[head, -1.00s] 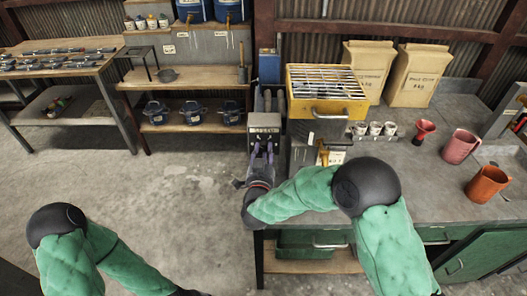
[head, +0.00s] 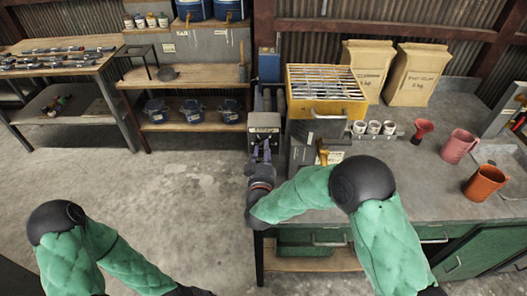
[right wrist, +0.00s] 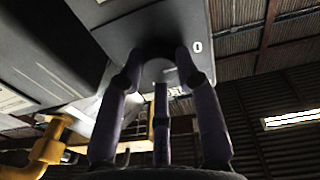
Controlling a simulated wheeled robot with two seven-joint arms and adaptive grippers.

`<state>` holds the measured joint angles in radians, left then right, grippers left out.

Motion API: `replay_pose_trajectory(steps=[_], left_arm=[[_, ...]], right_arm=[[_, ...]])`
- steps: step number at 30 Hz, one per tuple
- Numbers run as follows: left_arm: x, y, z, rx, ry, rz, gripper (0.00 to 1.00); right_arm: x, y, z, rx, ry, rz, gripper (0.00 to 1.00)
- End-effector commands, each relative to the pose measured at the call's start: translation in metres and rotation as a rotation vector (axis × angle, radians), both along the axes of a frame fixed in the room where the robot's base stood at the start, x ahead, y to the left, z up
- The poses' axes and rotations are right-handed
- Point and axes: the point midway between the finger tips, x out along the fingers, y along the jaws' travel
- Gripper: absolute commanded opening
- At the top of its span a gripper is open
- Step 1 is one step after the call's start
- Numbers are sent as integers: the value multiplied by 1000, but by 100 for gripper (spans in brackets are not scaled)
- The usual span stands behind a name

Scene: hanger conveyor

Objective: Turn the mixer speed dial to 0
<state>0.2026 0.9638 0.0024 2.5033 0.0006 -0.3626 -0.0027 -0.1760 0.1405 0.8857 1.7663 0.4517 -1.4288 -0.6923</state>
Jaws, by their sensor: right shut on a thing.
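The mixer (head: 264,125) is a dark grey box with a pale label, at the left end of the workbench in the head view. In the right wrist view its grey face (right wrist: 130,30) fills the top and carries a white "0" mark (right wrist: 197,46). A rounded grey dial (right wrist: 158,70) shows between my fingers, just left of and below that mark. My right gripper (head: 262,152) is at the mixer's front, its purple fingers (right wrist: 158,58) closed around the dial. The fingers partly hide the dial, and its pointer cannot be made out. My left gripper is outside the head view.
A yellow box with a metal grate (head: 326,92) stands just right of the mixer. Open floor (head: 160,205) lies to the left.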

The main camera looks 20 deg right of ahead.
Motion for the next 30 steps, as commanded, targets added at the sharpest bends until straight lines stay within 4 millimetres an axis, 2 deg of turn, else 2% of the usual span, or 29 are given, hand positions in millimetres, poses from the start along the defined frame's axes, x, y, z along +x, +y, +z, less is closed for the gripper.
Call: replay_pose_trajectory(steps=[13, 14, 15, 16, 26, 30], left_arm=[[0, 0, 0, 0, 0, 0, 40], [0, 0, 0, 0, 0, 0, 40], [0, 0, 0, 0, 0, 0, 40], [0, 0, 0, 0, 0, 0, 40], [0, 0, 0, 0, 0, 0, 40], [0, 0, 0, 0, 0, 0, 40]], right_arm=[[-1, 0, -2, -9, 7, 2, 1], [-1, 0, -2, -9, 7, 2, 42], [-1, 0, -2, -9, 7, 2, 54], [-1, 0, -2, -9, 6, 1, 57], [-1, 0, -1, -8, 4, 1, 57], [-10, 4, -2, -8, 5, 2, 57]])
